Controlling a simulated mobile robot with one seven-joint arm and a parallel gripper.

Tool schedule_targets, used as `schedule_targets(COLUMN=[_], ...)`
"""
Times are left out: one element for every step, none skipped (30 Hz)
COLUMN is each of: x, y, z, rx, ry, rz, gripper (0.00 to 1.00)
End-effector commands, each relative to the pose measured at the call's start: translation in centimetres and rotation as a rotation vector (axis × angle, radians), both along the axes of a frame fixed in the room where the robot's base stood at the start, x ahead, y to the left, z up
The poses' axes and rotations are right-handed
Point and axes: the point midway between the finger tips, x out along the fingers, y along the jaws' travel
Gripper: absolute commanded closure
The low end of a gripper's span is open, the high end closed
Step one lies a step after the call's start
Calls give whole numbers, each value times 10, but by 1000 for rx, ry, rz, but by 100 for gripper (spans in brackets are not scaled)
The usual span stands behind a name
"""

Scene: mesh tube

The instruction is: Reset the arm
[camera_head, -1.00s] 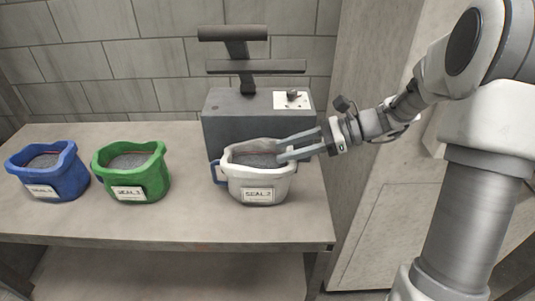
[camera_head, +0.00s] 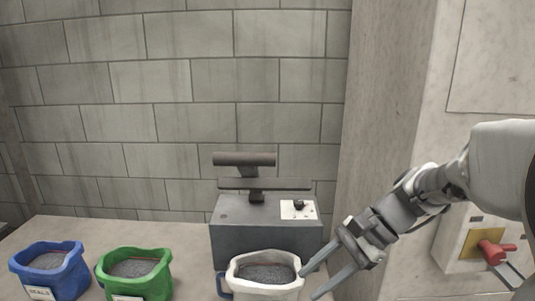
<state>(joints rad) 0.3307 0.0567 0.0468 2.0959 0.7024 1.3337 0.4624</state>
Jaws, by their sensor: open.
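My gripper (camera_head: 322,280) is at the lower right of the head view, at the end of my arm, which comes in from the right. Its two fingers are spread apart with nothing between them. The fingertips are beside the right rim of the white bag (camera_head: 247,290), which holds grey grains. I cannot tell whether the upper finger touches the rim. The bag's lower part is cut off by the picture's bottom edge.
A green bag (camera_head: 163,283) and a blue bag (camera_head: 75,276) of grey grains stand to the left on the table (camera_head: 110,233). A grey machine (camera_head: 240,240) with a bar stands behind the white bag. A red handle (camera_head: 491,251) is on the right wall.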

Motion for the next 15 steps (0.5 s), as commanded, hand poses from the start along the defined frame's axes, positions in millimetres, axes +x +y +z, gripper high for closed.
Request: schedule_targets(x=[-12,-18,-26,-32,-38,-45,-51,-55,-62,-67,-71,-77,-80,-84,-89], y=[2,1,0,-1,-2,-4,-5,-8,-10,-12,-15,-18,-20,-23,-26], z=[10,12,16,19,21,24,27,30,33,36,39,43,46,49,53], rx=[-59,-95,-144,-179,-214,-261,-296,-332,-377,-411,-446,-491,-526,-559,-603], ry=[-55,-86,-129,-161,-193,-237,-267,-301,-344,-377,-410,-454,-488,-520,-563], rz=[50,83,123,155,188,230,263,294,338,370,404,445,479,511,554], gripper=[58,58,58,58,58,58,58,58,58,58,58,58,58,58,58])
